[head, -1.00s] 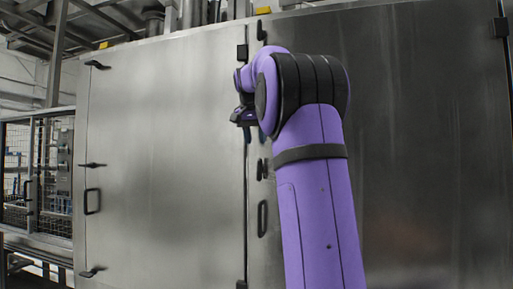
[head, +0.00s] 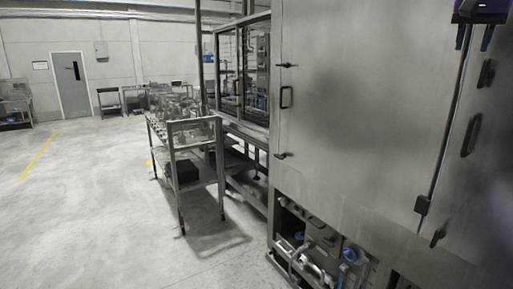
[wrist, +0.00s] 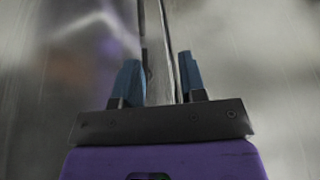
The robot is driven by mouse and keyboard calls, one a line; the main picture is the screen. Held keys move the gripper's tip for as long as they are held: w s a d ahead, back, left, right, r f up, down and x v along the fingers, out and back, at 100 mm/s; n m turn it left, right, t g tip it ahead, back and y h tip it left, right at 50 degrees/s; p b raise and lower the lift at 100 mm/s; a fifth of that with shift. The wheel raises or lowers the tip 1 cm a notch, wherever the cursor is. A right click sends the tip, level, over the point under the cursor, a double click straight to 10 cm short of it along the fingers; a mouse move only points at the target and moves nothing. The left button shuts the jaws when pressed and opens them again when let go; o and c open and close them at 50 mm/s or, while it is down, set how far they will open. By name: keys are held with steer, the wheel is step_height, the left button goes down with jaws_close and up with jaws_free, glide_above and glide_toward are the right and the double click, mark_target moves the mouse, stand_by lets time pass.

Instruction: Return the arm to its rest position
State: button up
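My gripper (head: 473,44) shows at the top right corner of the head view, fingers pointing down, in front of the steel washer (head: 350,130). Only its purple end and two dark blue fingers show there; most of my arm is out of the frame. In the wrist view my gripper (wrist: 160,72) has its two fingers apart with nothing held between them. The seam between the washer doors (wrist: 182,40) shows behind and between the fingers. I cannot tell the exact gap between the fingertips and the door.
The washer door has a black handle (head: 287,97) and latches. Pipes (head: 325,245) show below the door. A metal trolley (head: 195,124) stands left of the washer. The grey floor (head: 90,210) on the left is open, with a door (head: 71,84) at the back.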

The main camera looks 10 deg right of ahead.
steer(key=s+a+f+n+t+y, duration=0.1)
steer(key=s+a+f+n, duration=0.4)
steer(key=s+a+f, duration=0.4)
steer(key=s+a+f+n+t+y, duration=0.1)
steer(key=s+a+f+n+y, duration=0.1)
steer(key=s+a+f+n, duration=0.3)
steer(key=s+a+f, duration=0.4)
steer(key=a+f, duration=0.6)
steer(key=a, duration=0.3)
steer(key=shift+s+f+n, duration=0.15)
steer(key=shift+f+n, duration=0.1)
steer(key=shift+n, duration=0.05)
steer(key=shift+d, duration=0.1)
